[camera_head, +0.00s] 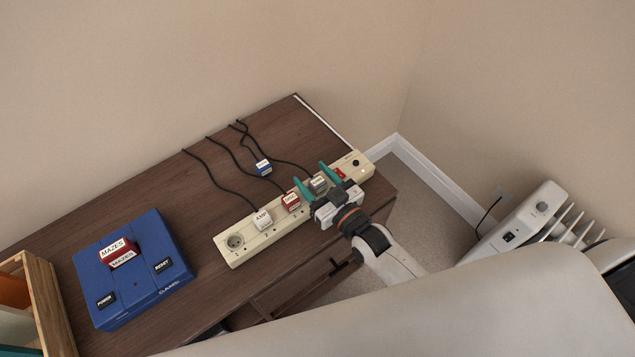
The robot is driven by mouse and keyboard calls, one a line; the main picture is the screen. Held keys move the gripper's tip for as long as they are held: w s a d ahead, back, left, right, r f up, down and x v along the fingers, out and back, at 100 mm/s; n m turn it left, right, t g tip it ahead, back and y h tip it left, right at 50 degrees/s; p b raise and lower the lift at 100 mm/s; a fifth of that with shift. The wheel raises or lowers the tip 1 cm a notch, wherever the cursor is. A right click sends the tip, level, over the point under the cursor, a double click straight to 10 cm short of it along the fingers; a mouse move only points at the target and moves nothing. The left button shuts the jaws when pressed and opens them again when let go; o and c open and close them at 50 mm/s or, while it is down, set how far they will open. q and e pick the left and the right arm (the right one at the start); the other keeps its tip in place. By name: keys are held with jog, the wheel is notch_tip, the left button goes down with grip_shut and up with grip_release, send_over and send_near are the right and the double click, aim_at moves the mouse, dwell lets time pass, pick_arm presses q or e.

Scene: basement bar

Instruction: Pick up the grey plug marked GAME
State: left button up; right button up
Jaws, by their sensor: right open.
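The grey plug (319,185) sits in the cream power strip (252,253), toward its right end. Its label is too small to read surely. My right gripper (314,177) is open, with its teal fingertips on either side of the grey plug. I cannot tell whether they touch it. My left gripper is not in view.
A white plug (262,220) and a red plug (290,201) sit in the strip further left. A blue plug (264,167) lies behind the strip. A blue console (135,275) with a red MAZES cartridge (117,253) stands at left. A white heater (520,222) stands at right.

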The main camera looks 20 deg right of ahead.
jog(key=c, duration=1.1)
jog(key=shift+o, duration=0.2)
jog(key=shift+r, duration=0.1)
